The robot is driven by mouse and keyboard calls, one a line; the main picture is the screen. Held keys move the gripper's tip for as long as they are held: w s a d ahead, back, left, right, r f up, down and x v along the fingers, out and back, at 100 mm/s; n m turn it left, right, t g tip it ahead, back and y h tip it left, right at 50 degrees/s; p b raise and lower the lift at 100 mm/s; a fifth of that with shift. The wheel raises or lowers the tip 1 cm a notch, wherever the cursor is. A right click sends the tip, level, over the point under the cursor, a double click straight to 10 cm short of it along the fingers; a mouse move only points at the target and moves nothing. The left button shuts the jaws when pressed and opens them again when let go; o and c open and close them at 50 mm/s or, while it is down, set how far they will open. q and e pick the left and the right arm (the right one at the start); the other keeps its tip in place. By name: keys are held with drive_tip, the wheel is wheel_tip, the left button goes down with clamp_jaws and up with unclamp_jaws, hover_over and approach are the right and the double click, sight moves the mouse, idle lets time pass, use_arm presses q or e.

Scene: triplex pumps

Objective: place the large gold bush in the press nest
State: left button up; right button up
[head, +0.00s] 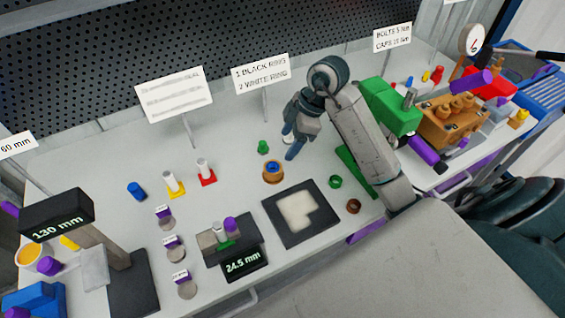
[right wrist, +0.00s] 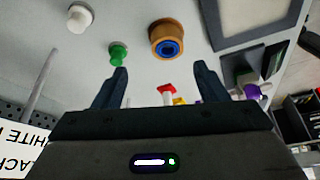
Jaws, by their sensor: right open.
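My right gripper (head: 289,143) is open and empty, above the bench and behind the bush. In the right wrist view the two dark fingers (right wrist: 160,72) are spread apart with nothing between them. I cannot make out for sure which fixture is the press nest. My left gripper is not in view.
A small green part (head: 263,147) stands left of the right gripper. The dark mat (head: 272,209) has a pale patch. A green ring (head: 335,181) and brown ring (head: 353,206) lie to its right. An orange block (head: 437,132) stands far right. Sign posts rise behind.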

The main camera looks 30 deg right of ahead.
sight(273, 166)
drive_tip(key=b+x, duration=0.1)
drive_tip(key=x, duration=0.1)
drive_tip(key=a+b+x, duration=0.1)
drive_tip(key=x, duration=0.2)
drive_tip(key=shift+s+r, duration=0.1)
drive_tip(key=shift+a+f+b, duration=0.1)
drive_tip(key=shift+f+b, duration=0.1)
drive_tip(key=shift+b, duration=0.15)
drive_tip(key=shift+f, duration=0.35)
drive_tip(key=shift+b+x, duration=0.75)
drive_tip(key=shift+x, duration=0.45)
drive_tip(key=shift+s+a+f+p, duration=0.1)
drive_tip(key=shift+a+f+p, duration=0.2)
drive_tip(key=shift+a+f, duration=0.35)
drive_tip(key=shift+f, duration=0.25)
drive_tip(key=shift+d, duration=0.15)
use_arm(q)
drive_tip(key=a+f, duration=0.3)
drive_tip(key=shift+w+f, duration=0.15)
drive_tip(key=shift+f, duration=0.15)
use_arm(e)
drive_tip(key=c, duration=1.2)
drive_tip(key=shift+c, duration=0.2)
